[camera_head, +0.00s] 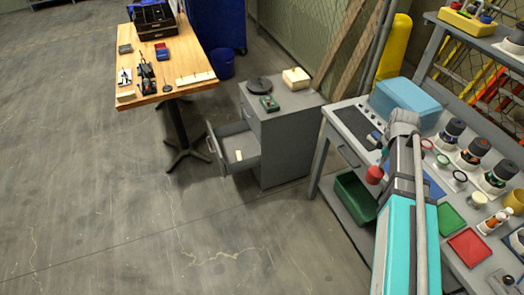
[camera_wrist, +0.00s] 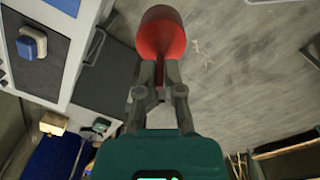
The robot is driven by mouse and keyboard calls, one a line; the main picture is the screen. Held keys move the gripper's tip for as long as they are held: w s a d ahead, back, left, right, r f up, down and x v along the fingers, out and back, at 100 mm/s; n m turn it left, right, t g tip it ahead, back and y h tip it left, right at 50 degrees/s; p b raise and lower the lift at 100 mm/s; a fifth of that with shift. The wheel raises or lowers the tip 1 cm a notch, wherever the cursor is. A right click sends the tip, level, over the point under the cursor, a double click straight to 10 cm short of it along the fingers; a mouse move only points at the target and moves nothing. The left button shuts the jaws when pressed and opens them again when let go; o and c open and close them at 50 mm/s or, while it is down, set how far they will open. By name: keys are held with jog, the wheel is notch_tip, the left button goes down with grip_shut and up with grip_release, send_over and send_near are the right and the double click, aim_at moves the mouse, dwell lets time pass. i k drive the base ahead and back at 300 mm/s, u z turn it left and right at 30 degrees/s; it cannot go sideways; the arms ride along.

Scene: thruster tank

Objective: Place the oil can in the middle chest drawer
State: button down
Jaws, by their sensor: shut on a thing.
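The red oil can (camera_wrist: 162,32) is between the fingertips of my gripper (camera_wrist: 160,72), which is shut on it in the wrist view. In the head view the red can (camera_head: 374,174) hangs at the front edge of the workbench, left of my arm; the gripper there is mostly hidden by the arm. The grey chest (camera_head: 285,150) stands left of the bench. One drawer (camera_head: 235,148), at about mid height, is pulled out to the left with a small pale item inside. The can is apart from the chest, to its right.
A wooden table (camera_head: 185,70) stands behind left. The workbench (camera_head: 350,135) carries several items, with a green bin (camera_head: 356,198) below. Floor before the chest is clear.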

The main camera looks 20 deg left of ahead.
aim_at(234, 143)
jog(key=u, duration=0.15)
jog(key=i, duration=0.15)
jog(key=u, duration=2.9)
jog(key=i, duration=2.2)
jog(key=z, duration=0.05)
